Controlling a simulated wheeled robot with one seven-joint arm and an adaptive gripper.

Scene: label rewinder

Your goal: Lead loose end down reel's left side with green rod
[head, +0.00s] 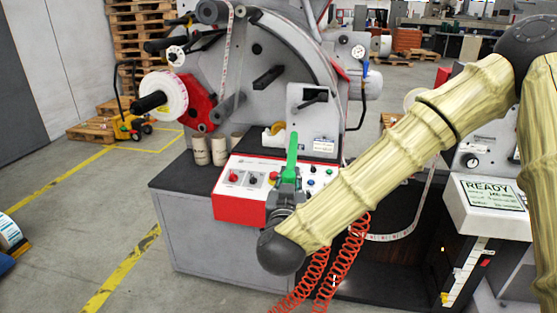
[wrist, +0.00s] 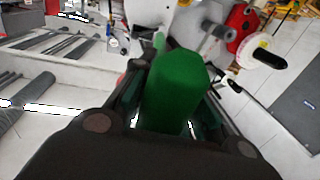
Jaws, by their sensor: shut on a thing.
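My gripper (head: 287,190) is shut on the green rod (head: 291,155), which points up above the control panel. In the wrist view my gripper (wrist: 176,112) holds the thick end of the green rod (wrist: 175,88) between its fingers. The white reel (head: 172,96) sits on a black spindle at the machine's left, beside a red bracket; it also shows in the wrist view (wrist: 257,50). The rod is to the right of and below the reel, apart from it. A printed label strip (head: 229,45) runs down from the top roller; its loose end cannot be made out.
A control panel (head: 262,182) with buttons lies behind my gripper. Two pale cylinders (head: 201,151) stand on the dark bench. Orange coiled hoses (head: 345,262) hang below my arm. A strip loop (head: 405,232) hangs at right near a READY screen (head: 493,194). The floor at left is mostly free.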

